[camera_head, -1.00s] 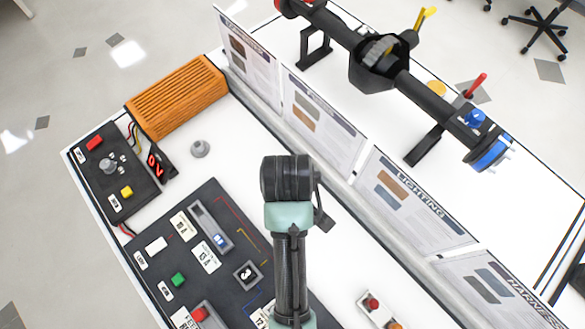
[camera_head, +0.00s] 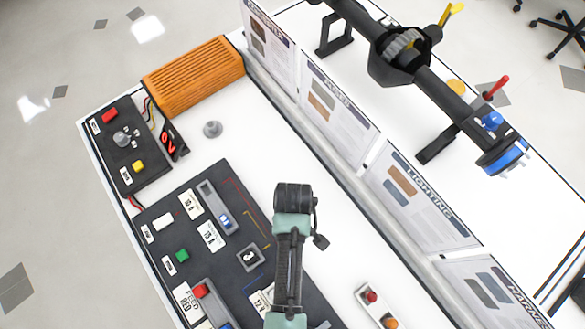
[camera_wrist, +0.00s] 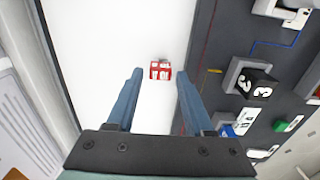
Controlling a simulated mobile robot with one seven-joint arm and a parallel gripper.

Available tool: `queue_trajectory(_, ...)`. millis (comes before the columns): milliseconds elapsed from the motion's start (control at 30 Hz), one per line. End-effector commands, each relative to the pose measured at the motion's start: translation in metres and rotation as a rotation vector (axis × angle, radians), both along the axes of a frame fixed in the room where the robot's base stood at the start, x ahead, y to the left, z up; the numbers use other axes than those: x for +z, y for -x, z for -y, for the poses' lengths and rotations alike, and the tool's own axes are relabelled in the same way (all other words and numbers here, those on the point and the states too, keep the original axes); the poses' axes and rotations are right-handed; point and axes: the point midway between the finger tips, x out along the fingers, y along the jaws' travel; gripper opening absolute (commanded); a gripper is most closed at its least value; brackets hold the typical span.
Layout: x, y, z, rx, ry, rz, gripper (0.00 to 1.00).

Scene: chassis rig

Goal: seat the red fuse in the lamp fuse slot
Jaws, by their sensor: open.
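A small red block with white marks, which looks like the red fuse (camera_wrist: 160,70), lies on the white bench top in the wrist view. My gripper (camera_wrist: 160,75) is open, with one finger on each side of the block in the picture; I cannot tell the height gap. The head view does not show the block or the fingers, and my arm covers that area. The dark panel (camera_head: 222,180) has a grey holder (camera_head: 207,194) with a blue piece in it and a second grey holder (camera_head: 213,304) near the front. I cannot tell which is the lamp slot.
A black cube marked 3 (camera_head: 250,257) sits in a grey frame on the panel. A small box with red and orange lamps (camera_head: 377,305) stands at the front right.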

Motion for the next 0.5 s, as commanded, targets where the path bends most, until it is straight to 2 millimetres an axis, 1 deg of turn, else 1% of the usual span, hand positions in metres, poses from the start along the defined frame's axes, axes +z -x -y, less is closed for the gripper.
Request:
queue_trajectory(100,-0.017,0.000,-0.001,-0.001,0.000,-0.002,0.53)
queue_trajectory(200,-0.026,0.000,-0.001,-0.002,0.000,-0.001,0.53)
queue_trajectory(300,-0.030,-0.001,-0.001,-0.003,0.000,0.001,0.53)
queue_trajectory(500,-0.031,-0.001,-0.001,-0.002,0.000,0.001,0.53)
